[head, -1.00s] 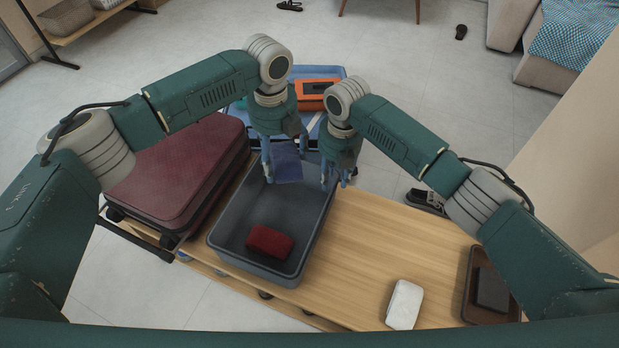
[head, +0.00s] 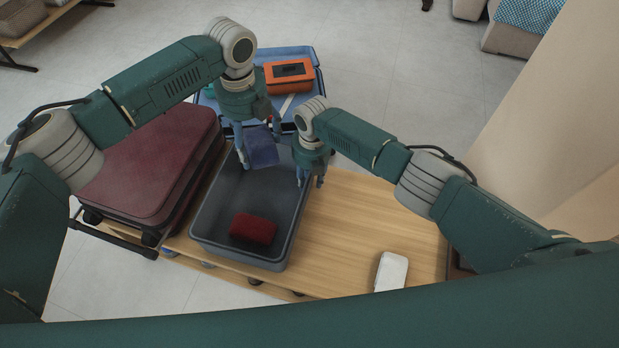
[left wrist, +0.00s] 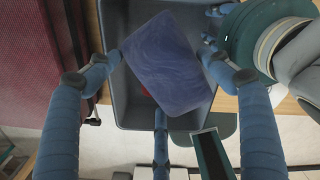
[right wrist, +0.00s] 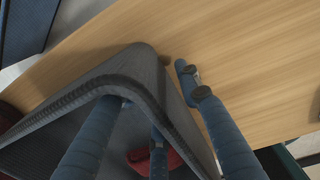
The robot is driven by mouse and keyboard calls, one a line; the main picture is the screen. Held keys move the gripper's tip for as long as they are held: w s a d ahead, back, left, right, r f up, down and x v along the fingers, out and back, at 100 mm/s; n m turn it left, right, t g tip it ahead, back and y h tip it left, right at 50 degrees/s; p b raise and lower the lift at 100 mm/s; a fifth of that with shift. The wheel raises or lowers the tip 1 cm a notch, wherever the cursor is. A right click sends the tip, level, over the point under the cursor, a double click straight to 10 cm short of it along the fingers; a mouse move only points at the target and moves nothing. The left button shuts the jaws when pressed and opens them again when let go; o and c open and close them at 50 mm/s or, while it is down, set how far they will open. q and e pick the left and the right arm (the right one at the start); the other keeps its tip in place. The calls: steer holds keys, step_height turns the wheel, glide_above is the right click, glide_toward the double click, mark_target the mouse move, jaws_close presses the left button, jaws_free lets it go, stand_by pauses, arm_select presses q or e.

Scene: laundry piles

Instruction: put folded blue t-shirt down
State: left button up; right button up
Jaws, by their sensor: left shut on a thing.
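The folded blue t-shirt (head: 263,149) is a dark blue-violet rectangle. My left gripper (head: 259,150) is shut on it and holds it tilted above the far part of the grey bin. The t-shirt (left wrist: 168,62) also shows between the fingers in the left wrist view, with the bin behind it. My right gripper (head: 311,183) is open and empty at the bin's right rim. In the right wrist view its fingers (right wrist: 155,100) lie on both sides of the bin wall. Whether they touch it is unclear.
The grey bin (head: 288,247) stands on a wooden table (head: 345,235) and holds a folded red cloth (head: 253,229). A maroon suitcase (head: 150,165) is at left. A blue suitcase (head: 285,52) with an orange case (head: 290,75) lies behind. A white box (head: 391,271) sits at front right.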

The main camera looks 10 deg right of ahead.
jaws_close()
arm_select(q)
steer(key=s+f+n, duration=0.4)
steer(key=f+n, duration=0.6)
steer(key=n, duration=0.1)
glide_above(264, 203)
step_height(264, 203, down, 6)
steer(key=shift+r, duration=0.25)
steer(key=shift+f, duration=2.3)
